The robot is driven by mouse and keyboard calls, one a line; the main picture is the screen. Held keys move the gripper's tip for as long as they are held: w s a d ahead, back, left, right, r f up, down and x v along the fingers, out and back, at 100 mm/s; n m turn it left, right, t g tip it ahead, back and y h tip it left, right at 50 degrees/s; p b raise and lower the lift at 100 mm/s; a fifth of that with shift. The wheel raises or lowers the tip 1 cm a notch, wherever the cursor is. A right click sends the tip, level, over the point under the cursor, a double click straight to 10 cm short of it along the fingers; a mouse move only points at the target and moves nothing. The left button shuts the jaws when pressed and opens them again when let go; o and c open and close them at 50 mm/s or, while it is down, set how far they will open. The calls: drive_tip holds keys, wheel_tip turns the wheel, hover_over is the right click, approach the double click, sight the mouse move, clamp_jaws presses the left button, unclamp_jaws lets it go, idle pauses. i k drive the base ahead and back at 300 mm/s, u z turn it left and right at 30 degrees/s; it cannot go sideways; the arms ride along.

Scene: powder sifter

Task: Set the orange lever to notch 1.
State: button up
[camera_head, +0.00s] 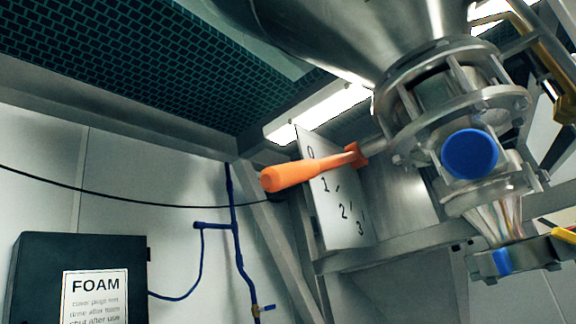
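The orange lever (292,175) sticks out to the left from the side of the steel valve body, with its thick grip at the left end. Behind it is a pale notch plate (345,232) marked 0, 1, 2 and 3 from top to bottom. The lever crosses the plate between the 0 and the 1, just below the 0 and above the 1. Ticks show beside 1, 2 and 3; the one for 0 is not visible, and the lever covers that area. My gripper is not in view, and nothing is seen touching the lever.
A steel hopper (350,30) and flanged valve with a blue round cap (470,154) stand right of the lever. A dark FOAM box (40,255) is at lower left, with blue pipes (238,240) beside it. Left of the grip is open space before the wall.

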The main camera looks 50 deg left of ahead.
sight(274, 179)
drive_tip(key=k, duration=0.65)
drive_tip(key=u, duration=0.7)
drive_tip(key=i, duration=1)
drive_tip(key=z, duration=0.05)
